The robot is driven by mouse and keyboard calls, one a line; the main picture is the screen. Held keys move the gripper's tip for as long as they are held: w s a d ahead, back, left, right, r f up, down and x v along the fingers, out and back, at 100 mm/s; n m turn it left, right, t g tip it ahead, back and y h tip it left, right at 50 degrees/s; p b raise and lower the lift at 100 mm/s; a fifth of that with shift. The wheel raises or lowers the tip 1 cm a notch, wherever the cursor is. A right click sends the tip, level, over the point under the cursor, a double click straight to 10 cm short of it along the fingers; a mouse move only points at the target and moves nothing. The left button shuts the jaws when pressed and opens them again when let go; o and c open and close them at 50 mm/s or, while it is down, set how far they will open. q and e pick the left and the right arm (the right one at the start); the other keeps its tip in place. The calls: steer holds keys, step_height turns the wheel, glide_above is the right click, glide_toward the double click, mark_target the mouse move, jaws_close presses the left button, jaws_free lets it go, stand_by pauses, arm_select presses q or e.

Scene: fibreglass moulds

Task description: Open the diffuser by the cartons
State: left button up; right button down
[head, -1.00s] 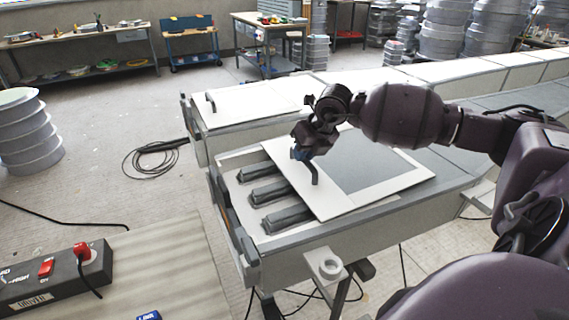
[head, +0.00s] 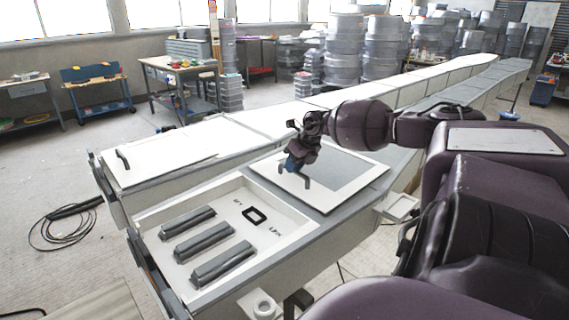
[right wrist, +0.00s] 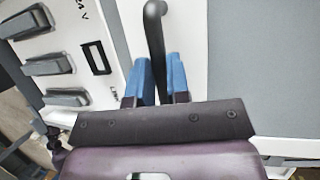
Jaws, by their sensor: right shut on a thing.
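The diffuser (head: 345,168), a white-framed panel with a grey middle, lies slid back on a long light box. Its dark bent handle (head: 308,182) stands at the near left part of the frame. My right gripper (head: 295,163) is shut on the handle; in the right wrist view its blue fingers (right wrist: 160,85) sit either side of the handle (right wrist: 155,30). The near bay (head: 297,237) is uncovered, showing several grey bars (head: 205,240), a black rectangular outline (head: 255,216) and printed letters. I cannot make out cartons for certain. My left gripper is not in view.
A second white panel (head: 170,155) with its own handle covers the neighbouring box on the left. A coiled black cable (head: 62,228) lies on the floor. Workbenches (head: 180,75) and stacked grey round moulds (head: 345,50) stand behind.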

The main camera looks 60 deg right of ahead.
steer(key=shift+d, duration=0.15)
steer(key=c, duration=1.1)
jaws_free()
steer(key=shift+s+r, duration=0.1)
steer(key=shift+s+d+r, duration=0.1)
steer(key=shift+s+r, duration=0.05)
steer(key=shift+r, duration=0.2)
steer(key=p+v, duration=0.3)
steer(key=v, duration=0.6)
steer(key=shift+s+r, duration=0.2)
steer(key=shift+r, duration=0.15)
